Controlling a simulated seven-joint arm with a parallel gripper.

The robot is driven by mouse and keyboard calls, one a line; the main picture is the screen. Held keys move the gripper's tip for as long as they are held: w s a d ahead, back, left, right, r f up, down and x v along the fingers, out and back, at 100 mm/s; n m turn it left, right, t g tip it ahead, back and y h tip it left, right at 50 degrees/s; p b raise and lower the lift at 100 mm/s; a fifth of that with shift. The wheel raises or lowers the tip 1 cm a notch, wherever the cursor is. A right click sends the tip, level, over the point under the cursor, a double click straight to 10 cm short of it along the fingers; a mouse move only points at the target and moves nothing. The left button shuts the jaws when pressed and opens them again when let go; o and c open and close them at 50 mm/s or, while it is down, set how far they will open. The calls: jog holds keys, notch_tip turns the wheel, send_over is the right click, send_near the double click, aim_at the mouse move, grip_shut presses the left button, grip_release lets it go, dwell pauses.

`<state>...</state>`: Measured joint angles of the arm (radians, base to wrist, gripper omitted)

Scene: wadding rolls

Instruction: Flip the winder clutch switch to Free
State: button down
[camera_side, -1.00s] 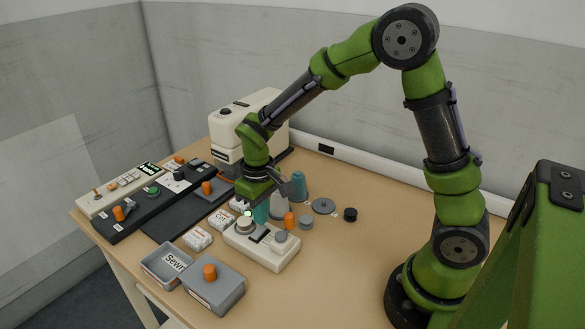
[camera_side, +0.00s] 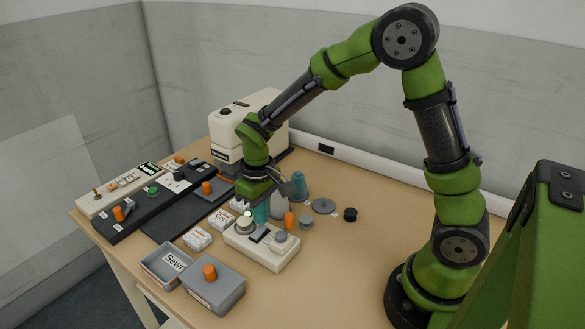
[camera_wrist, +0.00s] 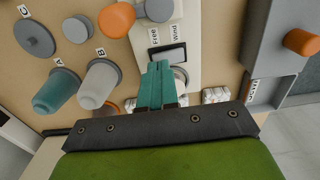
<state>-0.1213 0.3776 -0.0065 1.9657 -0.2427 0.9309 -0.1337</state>
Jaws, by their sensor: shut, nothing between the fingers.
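In the wrist view the switch (camera_wrist: 168,54) lies beside the labels Free (camera_wrist: 155,36) and Wind (camera_wrist: 175,32). I cannot tell which way it is set. My gripper (camera_side: 261,217) points down over the left end of the winder. Its teal fingers (camera_wrist: 157,68) are shut and empty, with their tips close to the switch's near edge. I cannot tell whether they touch it.
A teal cone (camera_wrist: 55,92) and a pale cone (camera_wrist: 99,84) stand beside the winder, with an orange piece (camera_wrist: 117,19) nearby. Grey bins (camera_side: 215,288), small labelled packs (camera_side: 198,238) and a dark control panel (camera_side: 150,203) lie left.

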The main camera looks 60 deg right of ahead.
jog(key=shift+f, duration=0.95)
dwell(0.6)
jog(key=shift+r, duration=3.5)
jog(key=s+d+r+m+t+y, duration=0.1)
jog(key=s+r+m+t+y, duration=0.1)
jog(key=s+r+m+t, duration=0.2)
jog(key=shift+s+r+t, duration=1.6)
jog(key=shift+s+r, duration=2.7)
jog(key=shift+s, duration=0.9)
